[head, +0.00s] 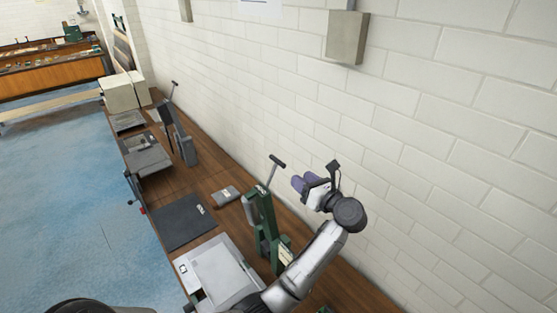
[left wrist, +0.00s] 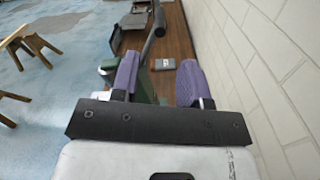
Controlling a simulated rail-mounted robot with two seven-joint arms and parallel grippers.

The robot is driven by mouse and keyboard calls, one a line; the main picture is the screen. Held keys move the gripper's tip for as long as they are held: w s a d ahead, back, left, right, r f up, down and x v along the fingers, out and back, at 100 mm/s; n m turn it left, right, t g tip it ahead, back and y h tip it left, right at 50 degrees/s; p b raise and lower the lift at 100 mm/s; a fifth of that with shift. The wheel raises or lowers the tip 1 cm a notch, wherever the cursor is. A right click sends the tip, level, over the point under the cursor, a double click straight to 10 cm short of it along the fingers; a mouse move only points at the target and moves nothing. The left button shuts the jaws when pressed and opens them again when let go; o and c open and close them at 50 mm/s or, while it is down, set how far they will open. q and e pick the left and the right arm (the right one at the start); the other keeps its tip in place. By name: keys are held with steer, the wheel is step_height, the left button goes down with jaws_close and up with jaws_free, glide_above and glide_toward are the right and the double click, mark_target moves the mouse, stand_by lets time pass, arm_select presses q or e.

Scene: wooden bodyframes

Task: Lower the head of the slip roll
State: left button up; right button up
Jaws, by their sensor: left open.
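A green upright machine (head: 265,222) stands on the wooden bench by the wall; I take it as the slip roll. A dark lever (head: 272,174) rises from its top, ending in a short crossbar, so the lever stands up. My left gripper (head: 304,183), with purple finger pads, is open and empty. It is just right of the lever, between it and the wall. In the left wrist view the lever (left wrist: 151,42) shows ahead, its lower part near the left finger; contact cannot be told. Part of the green body is hidden behind the fingers. My right gripper is not in view.
The brick wall (head: 430,150) runs close along my left gripper's right side. The bench also holds a grey box (head: 225,196), a dark flat plate (head: 178,221), a light grey machine (head: 217,272) and another levered machine (head: 181,135). Blue floor (head: 70,210) is open at left.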

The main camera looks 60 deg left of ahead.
mark_target(278, 160)
arm_select(q)
steer(key=a+p, duration=0.1)
steer(key=a, duration=0.2)
steer(key=s+a+p, duration=0.1)
steer(key=a, duration=0.2)
steer(key=a+p, duration=0.1)
steer(key=a, duration=0.2)
steer(key=shift+s+a+r, duration=0.15)
steer(key=shift+a, duration=0.25)
steer(key=shift+s+a, duration=0.1)
steer(key=shift+a, duration=0.7)
steer(key=c, duration=0.5)
jaws_close()
steer(key=shift+f, duration=0.2)
